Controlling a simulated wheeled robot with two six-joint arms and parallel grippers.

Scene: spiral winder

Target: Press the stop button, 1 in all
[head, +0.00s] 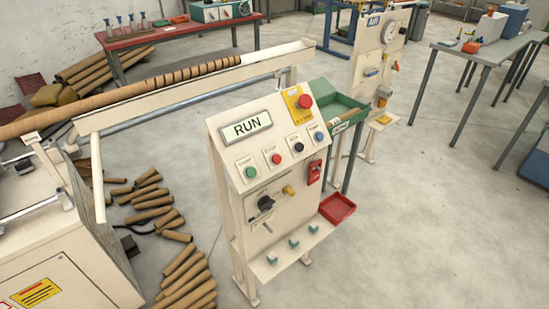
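The control panel (228,157) stands in the middle of the head view, on a cream post, with its sloped face toward me. A row of buttons crosses it: a green button (250,172), a red button (276,159) under a small label that seems to read STOP, a black button (298,147) and a blue button (318,136). A larger red mushroom button (305,101) sits on a yellow plate above them. The display (246,126) reads RUN. Neither of my grippers is in view, and nothing covers the buttons.
Below the buttons are a black rotary knob (265,203), a red lockout-like piece (314,172), a shelf with a red tray (337,208) and a green bin (340,108) behind. Cardboard tubes (183,277) lie on the floor at left. The floor right of the panel is clear.

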